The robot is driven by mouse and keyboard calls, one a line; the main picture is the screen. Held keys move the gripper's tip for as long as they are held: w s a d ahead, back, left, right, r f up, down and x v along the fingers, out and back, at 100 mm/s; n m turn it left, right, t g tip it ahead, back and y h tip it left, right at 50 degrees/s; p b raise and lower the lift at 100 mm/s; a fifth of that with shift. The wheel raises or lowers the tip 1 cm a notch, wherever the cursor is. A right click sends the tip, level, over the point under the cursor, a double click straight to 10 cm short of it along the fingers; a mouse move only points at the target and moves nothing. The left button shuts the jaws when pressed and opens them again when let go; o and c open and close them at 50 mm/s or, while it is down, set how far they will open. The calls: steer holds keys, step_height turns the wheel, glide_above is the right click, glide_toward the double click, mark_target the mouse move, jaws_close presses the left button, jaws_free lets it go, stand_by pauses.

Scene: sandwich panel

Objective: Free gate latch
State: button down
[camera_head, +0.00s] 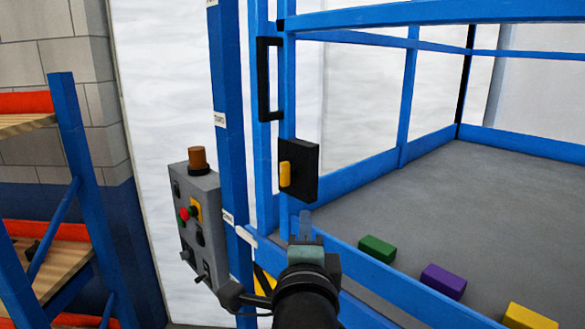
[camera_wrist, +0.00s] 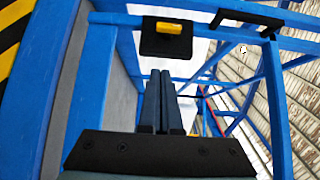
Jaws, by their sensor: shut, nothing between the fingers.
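The gate latch is a black plate (camera_head: 303,185) with a yellow lever (camera_head: 285,175) on its face, fixed to the blue gate post. The lever stands upright in the head view. In the wrist view the plate (camera_wrist: 165,46) and the yellow lever (camera_wrist: 174,28) show beyond my fingertips. My gripper (camera_head: 305,220) is below the latch, apart from it, with its fingers shut and empty. The closed fingers also show in the wrist view (camera_wrist: 160,78). A black gate handle (camera_head: 264,80) is above the latch; it shows in the wrist view (camera_wrist: 245,14) too.
A grey control box (camera_head: 203,245) with buttons and a brown-orange lamp (camera_head: 197,158) stands left of the gate. Green (camera_head: 377,248), purple (camera_head: 443,281) and yellow (camera_head: 528,317) blocks lie at right, by the blue rail. A blue and orange rack (camera_head: 68,130) is far left.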

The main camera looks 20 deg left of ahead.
steer(key=shift+s, duration=0.1)
stand_by(0.3)
steer(key=p, duration=0.5)
glide_toward(288, 173)
steer(key=w, duration=0.1)
steer(key=w+d+f, duration=0.1)
steer(key=w, duration=0.1)
steer(key=w+d, duration=0.1)
steer(key=shift+w+d+f, duration=0.15)
steer(key=shift+w, duration=0.1)
steer(key=a, duration=0.1)
steer(key=w+a+p, duration=0.1)
steer(key=a+p, duration=0.1)
steer(key=shift+w+a+f, duration=0.2)
steer(key=shift+w+a, duration=0.05)
steer(key=shift+w, duration=0.15)
steer(key=shift+f+b, duration=0.1)
steer(key=shift+b, duration=0.25)
steer(key=shift+b, duration=0.65)
